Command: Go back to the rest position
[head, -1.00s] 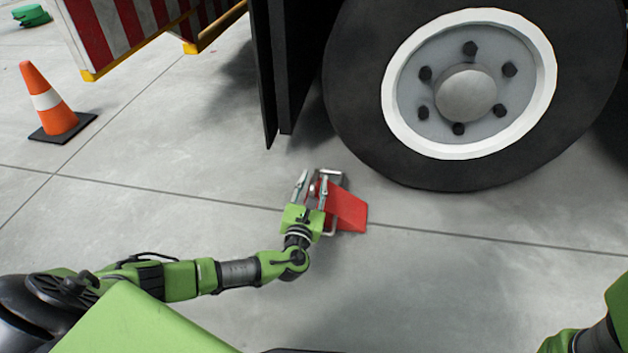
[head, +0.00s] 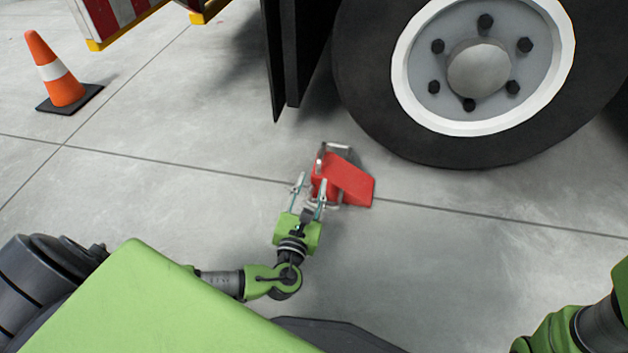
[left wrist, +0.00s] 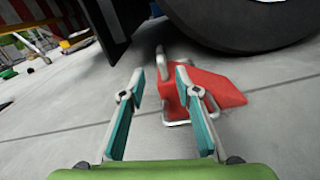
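A red wheel chock (head: 345,180) with metal handles lies on the concrete floor, in front of the truck's wheel, with a gap between them. It also shows in the left wrist view (left wrist: 208,88). My left gripper (head: 311,181) is open and empty, just to the near left of the chock. In the left wrist view its two fingers (left wrist: 160,78) stand apart, with the chock beyond them, partly hidden by the right finger. My right arm shows at the lower right edge of the head view; its gripper is out of the picture.
The truck's large tire (head: 375,95) stands behind the chock. A dark mud flap (head: 285,60) hangs left of it. An orange and white cone (head: 58,72) stands at the upper left. The concrete floor between cone and chock is clear.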

